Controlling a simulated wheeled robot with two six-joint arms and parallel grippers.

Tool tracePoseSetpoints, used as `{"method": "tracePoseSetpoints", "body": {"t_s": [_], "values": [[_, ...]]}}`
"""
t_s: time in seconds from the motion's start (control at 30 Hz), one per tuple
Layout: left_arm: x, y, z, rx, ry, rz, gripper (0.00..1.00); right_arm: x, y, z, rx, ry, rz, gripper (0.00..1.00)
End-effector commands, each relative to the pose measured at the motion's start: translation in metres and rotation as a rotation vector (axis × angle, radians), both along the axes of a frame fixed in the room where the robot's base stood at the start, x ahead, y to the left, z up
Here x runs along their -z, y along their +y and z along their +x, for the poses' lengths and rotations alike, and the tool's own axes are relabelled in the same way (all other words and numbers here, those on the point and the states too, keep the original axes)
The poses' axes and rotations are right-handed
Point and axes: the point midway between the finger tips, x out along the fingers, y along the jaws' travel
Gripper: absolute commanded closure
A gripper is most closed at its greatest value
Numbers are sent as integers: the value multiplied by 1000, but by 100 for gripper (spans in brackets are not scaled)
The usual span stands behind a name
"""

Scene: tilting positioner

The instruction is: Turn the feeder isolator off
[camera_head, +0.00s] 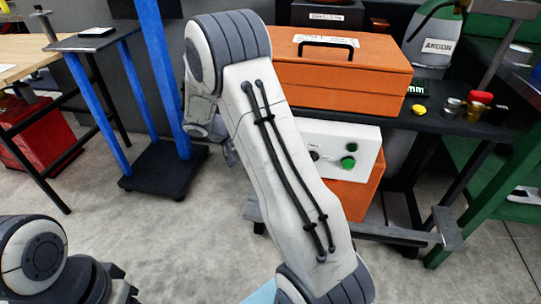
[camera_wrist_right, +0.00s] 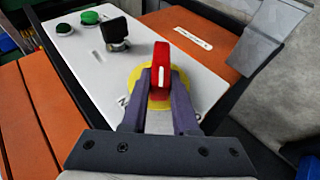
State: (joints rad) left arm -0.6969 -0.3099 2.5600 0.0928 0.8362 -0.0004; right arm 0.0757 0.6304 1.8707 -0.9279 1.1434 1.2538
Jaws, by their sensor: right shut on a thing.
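The feeder isolator is a red handle (camera_wrist_right: 160,65) with a white stripe, on a round yellow plate (camera_wrist_right: 134,78) on a white panel (camera_wrist_right: 85,75). In the right wrist view the handle stands about upright in the picture. My right gripper (camera_wrist_right: 160,92) is shut on it, one finger on each side. Part of the panel lettering is hidden by the fingers. In the head view the white panel (camera_head: 366,150) shows on the front of an orange unit, and my right arm hides the isolator.
A black knob (camera_wrist_right: 115,32) and green buttons (camera_wrist_right: 90,17) sit beside the isolator on the panel. A bent grey metal plate (camera_wrist_right: 268,35) is near the right. An orange case (camera_head: 340,75) stands on the dark bench above. A blue-framed stand (camera_head: 152,170) is left of my arm.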

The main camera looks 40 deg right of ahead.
Motion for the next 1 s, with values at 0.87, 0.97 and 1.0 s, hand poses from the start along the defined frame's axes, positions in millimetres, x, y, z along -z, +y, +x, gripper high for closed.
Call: {"method": "tracePoseSetpoints", "body": {"t_s": [0.87, 0.97, 1.0], "values": [[12, 0, 0, 0, 0, 0, 50, 19, 5, 7, -2, 547, -466, 100], [13, 0, 0, 0, 0, 0, 50, 20, 5, 6, -2, 576, -490, 100], [13, 0, 0, 0, 0, 0, 50, 20, 5, 6, -1, 584, -498, 100]]}}
